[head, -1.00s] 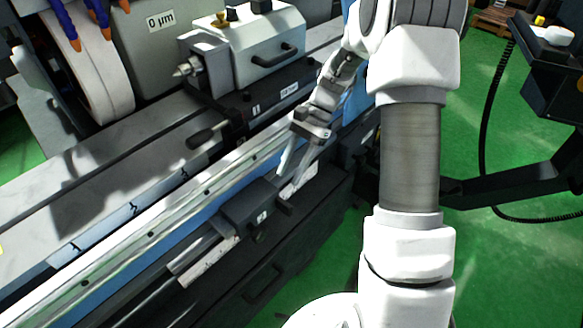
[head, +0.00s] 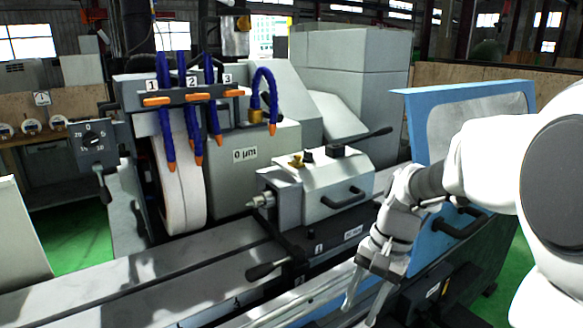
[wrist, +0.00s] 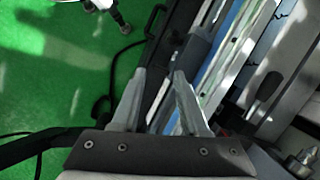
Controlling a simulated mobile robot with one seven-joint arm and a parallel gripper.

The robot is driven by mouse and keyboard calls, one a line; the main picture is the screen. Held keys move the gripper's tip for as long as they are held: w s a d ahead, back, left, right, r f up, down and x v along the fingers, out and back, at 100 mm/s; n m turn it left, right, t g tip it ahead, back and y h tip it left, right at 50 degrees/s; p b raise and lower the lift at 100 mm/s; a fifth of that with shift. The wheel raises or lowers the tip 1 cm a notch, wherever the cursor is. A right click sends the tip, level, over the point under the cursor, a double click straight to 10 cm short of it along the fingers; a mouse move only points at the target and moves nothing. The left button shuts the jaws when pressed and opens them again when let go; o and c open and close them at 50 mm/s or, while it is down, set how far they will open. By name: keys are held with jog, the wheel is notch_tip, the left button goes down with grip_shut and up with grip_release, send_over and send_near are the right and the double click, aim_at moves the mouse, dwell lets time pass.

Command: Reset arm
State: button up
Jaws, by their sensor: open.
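My gripper (head: 366,300) is in the head view at the lower right, in front of the grinder's front edge. Its fingers point down and are apart with nothing between them. In the wrist view my gripper (wrist: 161,100) shows two pale fingers spread over the machine's front rail and the floor. My white arm comes in from the right edge of the head view. The grinder's tailstock (head: 325,190), a light grey block with a pointed centre, stands to the left of my gripper, apart from it.
The grinding wheel (head: 182,190) and blue coolant hoses (head: 194,130) are at the left. A blue door (head: 470,108) with a dark handle (head: 460,222) stands close behind my arm. The machine bed (head: 130,270) runs along the front.

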jog(key=s+r+n+t+h, duration=0.1)
jog(key=s+r+n+t, duration=0.2)
jog(key=s, duration=0.3)
jog(key=s+d+r+n+t+h, duration=0.1)
jog(key=s+r+n+t+h, duration=0.1)
jog(key=s+r, duration=0.3)
jog(key=shift+s+d+r+n+t, duration=0.15)
jog(key=shift+s+r+n+t, duration=0.1)
jog(key=shift+s+n+t, duration=0.75)
